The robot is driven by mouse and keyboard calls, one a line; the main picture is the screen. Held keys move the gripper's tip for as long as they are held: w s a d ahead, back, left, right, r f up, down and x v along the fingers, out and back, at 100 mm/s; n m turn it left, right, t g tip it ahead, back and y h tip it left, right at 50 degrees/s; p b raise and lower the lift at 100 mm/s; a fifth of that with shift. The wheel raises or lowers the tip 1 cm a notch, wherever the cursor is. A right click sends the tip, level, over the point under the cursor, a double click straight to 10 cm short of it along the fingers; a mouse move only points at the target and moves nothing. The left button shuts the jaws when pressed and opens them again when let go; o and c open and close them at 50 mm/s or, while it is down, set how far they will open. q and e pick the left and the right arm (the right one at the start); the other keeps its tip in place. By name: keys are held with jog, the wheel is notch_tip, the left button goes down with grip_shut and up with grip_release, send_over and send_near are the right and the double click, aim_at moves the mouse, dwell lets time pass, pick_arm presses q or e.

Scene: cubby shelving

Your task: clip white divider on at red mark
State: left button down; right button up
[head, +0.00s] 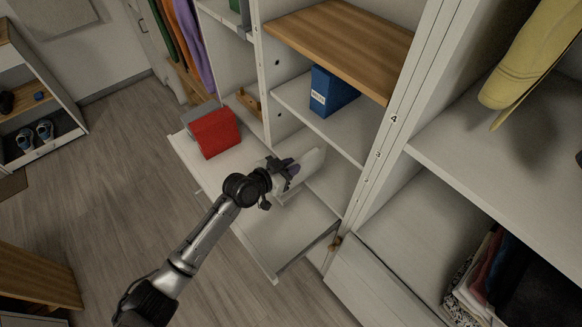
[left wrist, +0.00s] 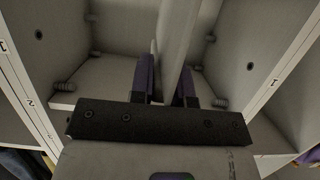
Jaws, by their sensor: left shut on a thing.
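My left gripper (head: 289,170) is shut on the white divider (head: 312,160), a thin pale panel. The gripper holds it at the front of the cubby shelving, above the pulled-out white board (head: 285,232). In the left wrist view the divider (left wrist: 181,38) stands up between the two dark fingers (left wrist: 165,84), with the cubby interior behind it. I cannot make out the red mark in either view. Whether the divider touches the shelf is hidden by the gripper. My right gripper is not in view.
A red box (head: 215,133) sits on the pulled-out board, left of the gripper. A blue file box (head: 331,91) stands on the shelf above. A wooden shelf (head: 342,42) is higher up. A numbered post (head: 386,135) rises to the right.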

aim_at(301, 159)
pick_arm(q)
jog(key=shift+w, duration=0.1)
jog(key=shift+r+b+x, duration=0.25)
jog(key=shift+b+x, duration=0.55)
jog(key=shift+x, duration=0.5)
jog(key=shift+w+d+r+b, duration=0.1)
jog(key=shift+w+d+b, duration=0.75)
jog(key=shift+w+d, duration=0.25)
jog(key=shift+d, duration=0.1)
dwell(0.4)
